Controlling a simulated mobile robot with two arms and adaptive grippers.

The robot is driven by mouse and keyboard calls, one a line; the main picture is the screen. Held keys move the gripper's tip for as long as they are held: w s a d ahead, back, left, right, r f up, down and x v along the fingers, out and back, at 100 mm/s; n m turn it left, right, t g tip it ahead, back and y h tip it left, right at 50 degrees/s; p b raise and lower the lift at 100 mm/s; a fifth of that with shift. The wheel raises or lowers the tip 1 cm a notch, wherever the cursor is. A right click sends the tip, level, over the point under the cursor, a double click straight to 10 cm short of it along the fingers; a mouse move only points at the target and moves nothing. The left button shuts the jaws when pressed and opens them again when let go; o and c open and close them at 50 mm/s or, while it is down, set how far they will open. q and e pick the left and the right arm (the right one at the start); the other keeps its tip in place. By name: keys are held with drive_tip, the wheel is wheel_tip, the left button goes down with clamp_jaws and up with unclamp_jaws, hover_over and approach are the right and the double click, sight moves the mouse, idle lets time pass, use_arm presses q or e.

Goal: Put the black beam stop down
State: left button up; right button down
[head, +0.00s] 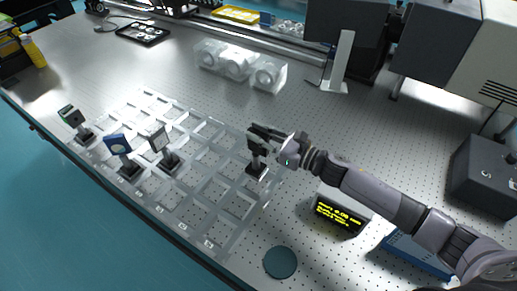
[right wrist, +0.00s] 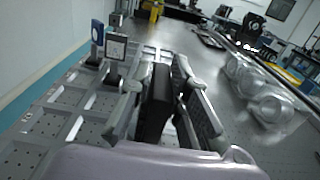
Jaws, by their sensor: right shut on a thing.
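My right gripper (head: 265,136) is shut on the black beam stop (head: 257,168), over the right part of the pale slotted grid rack (head: 238,241). The beam stop is upright, its dark base low at a grid cell. I cannot tell whether the base touches the table. In the right wrist view the beam stop (right wrist: 154,103) is a dark slab between the two fingers (right wrist: 155,85). My left gripper is not in view.
Several mounted optics stand in the grid's left part, among them a blue-framed one (head: 117,144) and a grey-framed one (head: 158,139). A display box (head: 341,212) and a teal disc (head: 280,262) lie near my right arm.

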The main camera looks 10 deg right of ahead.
sight(258, 150)
wheel_tip(258, 150, down, 2)
drive_tip(key=shift+a+f, duration=0.1)
drive_tip(key=shift+f, duration=0.15)
wheel_tip(258, 150, down, 3)
drive_tip(key=shift+f, duration=0.2)
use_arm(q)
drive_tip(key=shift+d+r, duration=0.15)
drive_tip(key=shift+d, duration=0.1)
use_arm(e)
drive_tip(key=shift+f, duration=0.2)
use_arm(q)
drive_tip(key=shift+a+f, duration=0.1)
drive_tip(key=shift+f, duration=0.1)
use_arm(e)
drive_tip(key=c, duration=1.5)
unclamp_jaws()
drive_tip(key=shift+c, duration=0.2)
